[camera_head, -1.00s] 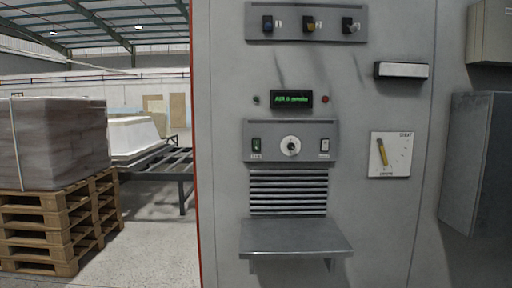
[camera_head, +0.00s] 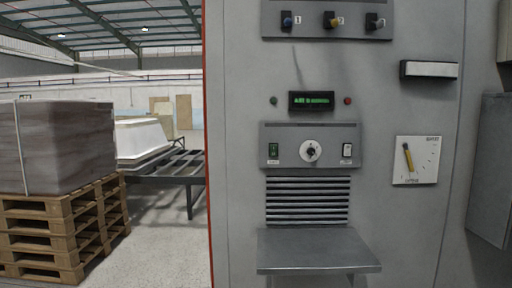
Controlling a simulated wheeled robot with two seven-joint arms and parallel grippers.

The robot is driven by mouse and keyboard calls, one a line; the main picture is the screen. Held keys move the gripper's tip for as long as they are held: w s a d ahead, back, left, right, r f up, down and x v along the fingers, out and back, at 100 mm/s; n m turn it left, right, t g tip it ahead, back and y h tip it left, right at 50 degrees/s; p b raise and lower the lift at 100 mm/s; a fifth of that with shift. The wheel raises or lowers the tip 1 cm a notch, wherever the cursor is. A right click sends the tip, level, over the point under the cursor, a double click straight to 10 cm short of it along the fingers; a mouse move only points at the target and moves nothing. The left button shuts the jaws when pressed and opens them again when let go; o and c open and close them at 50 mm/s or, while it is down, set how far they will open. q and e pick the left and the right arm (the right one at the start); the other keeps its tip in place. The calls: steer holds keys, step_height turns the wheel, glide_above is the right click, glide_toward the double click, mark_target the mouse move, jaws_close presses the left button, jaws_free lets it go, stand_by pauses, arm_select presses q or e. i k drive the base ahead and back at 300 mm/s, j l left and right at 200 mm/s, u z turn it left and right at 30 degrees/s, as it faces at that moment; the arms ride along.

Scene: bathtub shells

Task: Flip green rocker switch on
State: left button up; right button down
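The green rocker switch (camera_head: 273,150) sits at the left end of a small grey control panel (camera_head: 292,132) on the front of a tall light grey cabinet. A round white dial (camera_head: 310,151) is in the panel's middle, and a white rocker switch (camera_head: 347,150) is at its right end. The picture is too small to tell which way the green rocker is tipped. Neither of my grippers shows in the view.
A grey shelf (camera_head: 315,250) juts out below the vent slats (camera_head: 307,200). A display (camera_head: 311,100) with green text is above the panel. A yellow-handled selector (camera_head: 408,158) and a bar handle (camera_head: 429,69) are to the right. Stacked pallets (camera_head: 62,230) stand left.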

mark_target(273, 146)
steer(key=i+j+u, duration=0.1)
steer(key=i+j, duration=0.2)
steer(key=i, duration=0.15)
steer(key=i+j+u, duration=0.15)
steer(key=i, duration=0.25)
steer(key=i+j+u, duration=0.1)
steer(key=i+j, duration=0.2)
steer(key=i, duration=0.2)
